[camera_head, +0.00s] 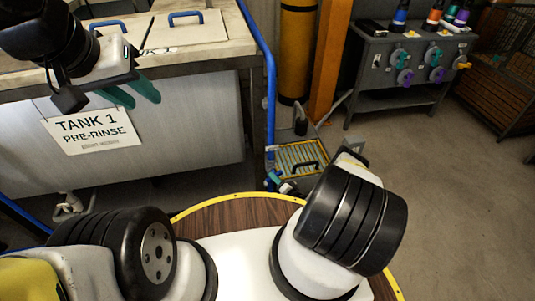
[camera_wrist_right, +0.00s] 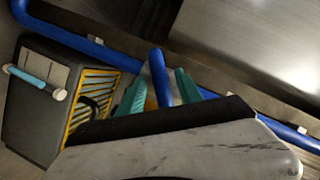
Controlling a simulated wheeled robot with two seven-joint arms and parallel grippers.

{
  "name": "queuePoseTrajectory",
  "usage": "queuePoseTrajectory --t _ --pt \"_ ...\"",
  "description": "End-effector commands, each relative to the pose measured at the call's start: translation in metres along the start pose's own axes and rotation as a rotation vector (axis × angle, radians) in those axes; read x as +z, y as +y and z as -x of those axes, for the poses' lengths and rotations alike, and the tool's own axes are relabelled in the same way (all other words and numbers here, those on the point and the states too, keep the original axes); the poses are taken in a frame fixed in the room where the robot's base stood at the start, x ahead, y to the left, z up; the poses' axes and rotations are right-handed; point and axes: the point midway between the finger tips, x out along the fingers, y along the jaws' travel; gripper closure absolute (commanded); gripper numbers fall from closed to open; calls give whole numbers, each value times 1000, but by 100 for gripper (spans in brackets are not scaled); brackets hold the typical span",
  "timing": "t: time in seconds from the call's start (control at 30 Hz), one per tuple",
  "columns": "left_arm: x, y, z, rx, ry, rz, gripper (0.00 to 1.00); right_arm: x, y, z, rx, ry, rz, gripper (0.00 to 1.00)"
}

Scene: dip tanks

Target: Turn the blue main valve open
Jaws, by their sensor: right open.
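In the right wrist view, a blue bar with a rounded end (camera_wrist_right: 157,68), which looks like the blue main valve's handle, stands up between the two teal fingers of my right gripper (camera_wrist_right: 161,80). The gripper is open, with a finger on either side of the bar; I cannot tell whether they touch it. The bar's lower end and any valve body are hidden behind the gripper's housing. In the head view my right arm covers much of this area. My left gripper (camera_head: 144,101) is open and empty in front of Tank 1.
Tank 1 (camera_head: 200,130) stands at the left, with a blue pipe (camera_head: 268,75) at its corner. A grey box with a yellow grating (camera_wrist_right: 35,115) is beside the pipe. An orange post (camera_head: 328,60) and a bench with coloured knobs (camera_head: 375,75) stand behind. Floor is clear at right.

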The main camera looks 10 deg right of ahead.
Motion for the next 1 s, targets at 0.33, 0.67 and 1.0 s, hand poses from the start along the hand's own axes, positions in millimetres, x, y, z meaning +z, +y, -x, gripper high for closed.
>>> queuePoseTrajectory --t 0.33,0.67,1.0 --pt "0 0 0 0 0 0 64 0 0 -23 1 -1 1 58" --pt "0 0 0 0 0 0 64 0 0 -23 1 -1 1 90" --pt "0 0 0 0 0 0 64 0 0 -22 5 -1 9 100"
